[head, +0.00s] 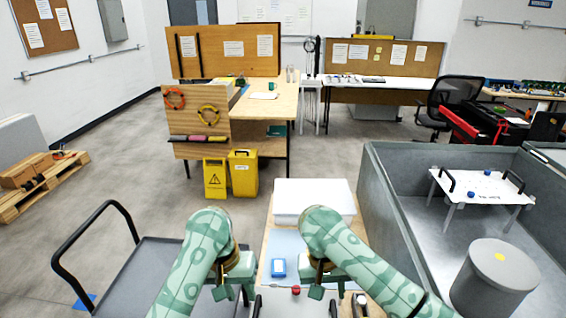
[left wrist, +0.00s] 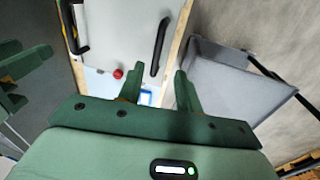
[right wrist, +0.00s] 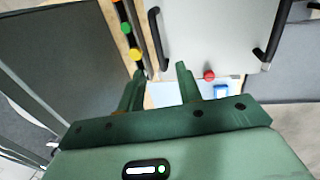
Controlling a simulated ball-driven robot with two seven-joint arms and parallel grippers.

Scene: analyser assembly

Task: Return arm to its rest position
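My left gripper (head: 235,292) hangs over the near left part of the wooden table. In the left wrist view its two fingers (left wrist: 158,80) stand apart with nothing between them. My right gripper (head: 331,287) hangs level with it, further right. Its fingers (right wrist: 160,72) are also apart and empty in the right wrist view. Both arms reach forward with the grippers side by side and apart. A white panel (right wrist: 215,35) with two black handles lies below them. A red knob (head: 296,290) is at its edge, between the grippers.
A blue box (head: 278,268) sits on a light blue mat. A white case (head: 313,197) stands behind. A grey cart (head: 150,275) is at left. A large grey bin (head: 400,225) at right holds a grey cylinder (head: 497,275) and a white stand (head: 480,187).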

